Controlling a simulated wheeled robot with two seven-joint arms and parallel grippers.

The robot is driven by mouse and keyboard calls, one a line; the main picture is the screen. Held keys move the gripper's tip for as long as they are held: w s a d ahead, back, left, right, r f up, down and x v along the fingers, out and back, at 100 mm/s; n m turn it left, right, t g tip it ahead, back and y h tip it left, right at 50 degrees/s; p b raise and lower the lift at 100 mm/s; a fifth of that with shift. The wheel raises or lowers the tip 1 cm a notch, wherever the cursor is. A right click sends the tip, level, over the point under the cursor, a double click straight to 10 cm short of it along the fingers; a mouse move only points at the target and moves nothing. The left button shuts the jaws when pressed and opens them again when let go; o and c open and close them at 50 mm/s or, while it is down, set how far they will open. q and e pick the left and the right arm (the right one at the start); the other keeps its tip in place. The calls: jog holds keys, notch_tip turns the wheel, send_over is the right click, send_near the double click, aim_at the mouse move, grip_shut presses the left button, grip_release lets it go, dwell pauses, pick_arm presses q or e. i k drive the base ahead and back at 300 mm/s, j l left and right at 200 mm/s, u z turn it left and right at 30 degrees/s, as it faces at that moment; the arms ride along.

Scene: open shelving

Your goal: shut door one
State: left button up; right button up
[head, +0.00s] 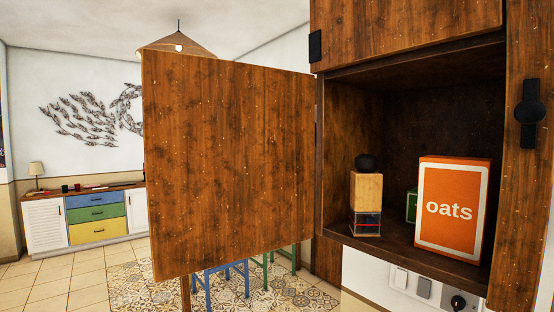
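A wooden cabinet door (230,165) stands wide open, swung out to the left of an open compartment (405,120). Its hinge side meets the compartment's left edge. Inside, on the compartment floor, stand an orange oats box (452,208), a jar with a wooden body and round black top (367,196), and a green item (411,205) mostly hidden behind the oats box. No label naming the door shows. Neither of my grippers is in view.
Another wooden door panel (400,32) above the compartment is closed. A black handle (530,112) is on the wooden panel at right. Sockets and switches (424,288) are below. A blue stool (222,280) and green stool (285,262) stand beyond the open door.

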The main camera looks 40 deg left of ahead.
aim_at(230, 145)
jog(key=j+z, duration=0.15)
jog(key=j, duration=0.4)
jog(key=j+z, duration=0.15)
jog(key=j, duration=0.35)
jog(key=k+j+z, duration=0.15)
jog(key=j, duration=0.35)
jog(key=j+z, duration=0.2)
jog(key=j, duration=0.35)
jog(key=k+j+z, duration=0.15)
jog(key=j, duration=0.3)
